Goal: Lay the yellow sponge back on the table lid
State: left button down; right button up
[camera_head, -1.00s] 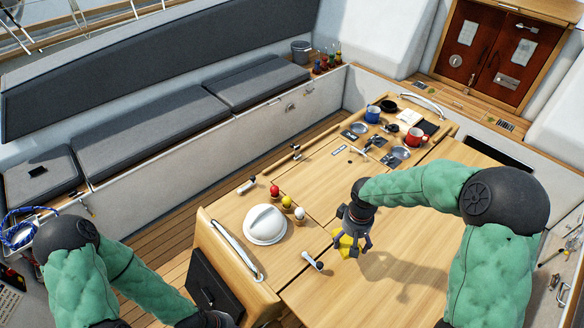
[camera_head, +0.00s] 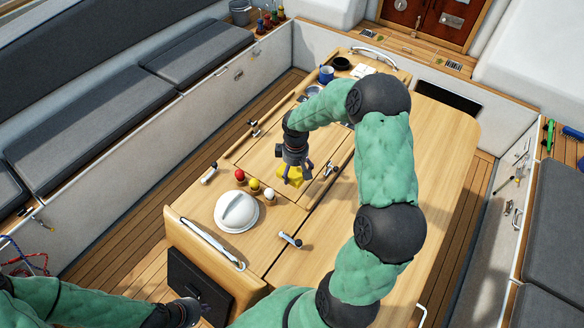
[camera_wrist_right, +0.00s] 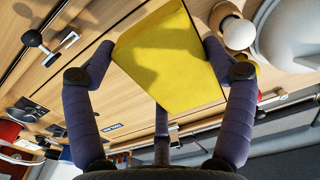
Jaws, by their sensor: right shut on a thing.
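The yellow sponge (camera_head: 291,178) is held in my right gripper (camera_head: 293,170), over the far middle part of the table, just beyond the small coloured balls. In the right wrist view the sponge (camera_wrist_right: 172,62) sits tilted between the dark fingers. The wooden table lid (camera_head: 255,160) lies beneath and beside it. I cannot tell whether the sponge touches the lid. My left gripper (camera_head: 188,311) is low at the left, in front of the table's near end; its fingers are not clear.
A white domed thing (camera_head: 237,211) and red, yellow and pale balls (camera_head: 255,186) stand close to the sponge. A blue mug (camera_head: 326,74) is at the far end. The right table leaf (camera_head: 430,150) is largely bare.

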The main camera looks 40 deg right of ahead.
jog(key=w+d+f, duration=0.1)
jog(key=f, duration=0.1)
jog(key=w+d+f, duration=0.1)
jog(key=w+f, duration=0.1)
jog(key=w+d+f+p, duration=0.1)
jog(key=w+f, duration=0.1)
jog(key=shift+w+d+f, duration=0.1)
jog(key=shift+d+f, duration=0.05)
jog(key=shift+d, duration=0.15)
jog(key=shift+w+d+f+p, duration=0.15)
jog(key=shift+f+p, duration=0.25)
jog(key=shift+f, duration=1.35)
jog(key=o, duration=0.5)
jog(key=shift+f, duration=0.15)
jog(key=o, duration=0.3)
jog(key=shift+r, duration=0.2)
